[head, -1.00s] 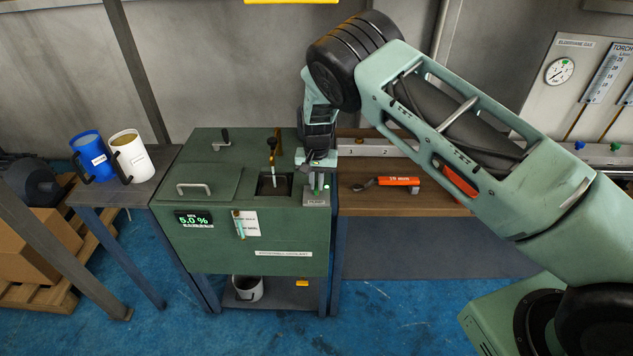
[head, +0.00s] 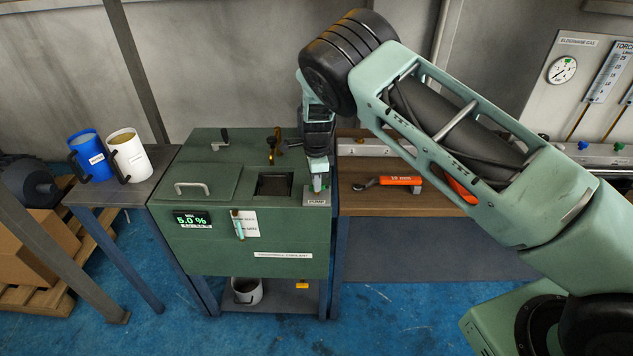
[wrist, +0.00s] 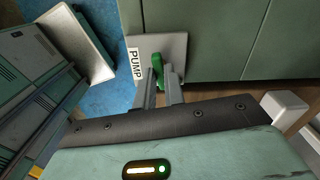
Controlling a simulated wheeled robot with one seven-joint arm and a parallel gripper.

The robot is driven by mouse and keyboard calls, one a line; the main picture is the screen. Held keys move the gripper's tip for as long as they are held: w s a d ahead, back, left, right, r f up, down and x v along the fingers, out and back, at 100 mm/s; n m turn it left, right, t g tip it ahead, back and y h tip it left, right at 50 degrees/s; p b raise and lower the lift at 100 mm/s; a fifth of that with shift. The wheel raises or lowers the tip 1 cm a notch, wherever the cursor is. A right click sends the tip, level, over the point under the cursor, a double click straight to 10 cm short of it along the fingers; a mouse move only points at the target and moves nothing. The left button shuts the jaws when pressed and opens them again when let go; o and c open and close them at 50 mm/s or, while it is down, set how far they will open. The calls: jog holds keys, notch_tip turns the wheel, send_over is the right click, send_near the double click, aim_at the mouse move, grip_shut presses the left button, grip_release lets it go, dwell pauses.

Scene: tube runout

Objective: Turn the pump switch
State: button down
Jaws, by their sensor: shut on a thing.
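The pump switch is a green handle (wrist: 157,66) on a grey plate labelled PUMP (wrist: 174,45) in the wrist view. In the head view, its plate (head: 318,201) sits at the right front corner of the green coolant tank (head: 290,230). My gripper (wrist: 160,82) is shut on the green handle, with a finger on either side. In the head view my gripper (head: 317,185) points down over the plate and hides most of the handle. The tap (head: 271,150) stands over the square opening (head: 275,185), and no stream shows under it.
The tank display (head: 193,220) reads 5.0 %. A blue mug (head: 92,158) and a white mug (head: 131,158) stand on the left table. An orange-handled wrench (head: 400,181) lies on the wooden bench at right. A pot (head: 247,290) is on the lower shelf.

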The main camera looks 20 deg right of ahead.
jog(key=c, duration=1.9)
grip_release()
jog(key=shift+m, duration=0.7)
jog(key=o, duration=0.4)
jog(key=shift+r+p, duration=1.8)
jog(key=shift+r, duration=1.25)
